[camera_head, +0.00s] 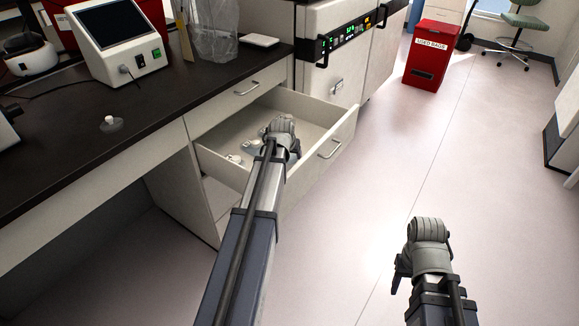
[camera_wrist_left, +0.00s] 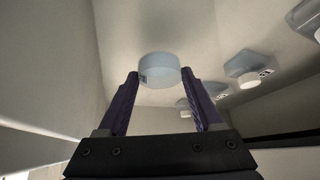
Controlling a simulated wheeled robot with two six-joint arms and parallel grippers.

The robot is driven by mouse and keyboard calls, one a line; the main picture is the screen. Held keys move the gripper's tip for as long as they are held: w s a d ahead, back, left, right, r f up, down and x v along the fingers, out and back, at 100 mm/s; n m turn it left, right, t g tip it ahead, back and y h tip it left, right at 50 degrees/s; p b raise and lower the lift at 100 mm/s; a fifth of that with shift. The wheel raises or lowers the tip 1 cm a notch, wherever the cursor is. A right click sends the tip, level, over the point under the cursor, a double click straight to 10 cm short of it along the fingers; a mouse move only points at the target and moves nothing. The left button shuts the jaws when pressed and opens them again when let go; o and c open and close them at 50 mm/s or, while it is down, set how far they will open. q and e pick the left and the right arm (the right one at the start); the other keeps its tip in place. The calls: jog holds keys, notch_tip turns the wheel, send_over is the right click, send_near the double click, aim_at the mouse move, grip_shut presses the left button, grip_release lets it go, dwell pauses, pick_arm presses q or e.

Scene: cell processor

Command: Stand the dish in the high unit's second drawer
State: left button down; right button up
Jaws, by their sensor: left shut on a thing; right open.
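The second drawer (camera_head: 318,107) of the unit is pulled open below a shut top drawer (camera_head: 245,92). My left gripper (camera_head: 284,138) reaches down into it. In the left wrist view, the left gripper's purple fingers (camera_wrist_left: 160,76) are shut on a round, pale blue-white dish (camera_wrist_left: 159,65) with a small dark label. The dish is inside the drawer; I cannot tell whether it touches the drawer floor. The left arm hides part of the drawer in the head view. My right gripper (camera_head: 402,272) is open over bare floor, away from the unit.
Several pale labware pieces lie in the drawer, including one flask-like piece (camera_wrist_left: 243,66) right of the dish. The dark counter (camera_head: 60,165) above holds a small clear item (camera_head: 111,124) and a white device (camera_head: 118,42). A red bin (camera_head: 428,62) stands beyond.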

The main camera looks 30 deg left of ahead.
aim_at(290, 161)
pick_arm(q)
jog(key=shift+f+b, duration=1.8)
jog(key=shift+f, duration=0.1)
jog(key=shift+f, duration=0.15)
jog(key=shift+c, duration=0.2)
grip_release()
jog(key=shift+r, duration=0.2)
jog(key=shift+r, duration=0.15)
jog(key=p+v, duration=1)
jog(key=v, duration=0.2)
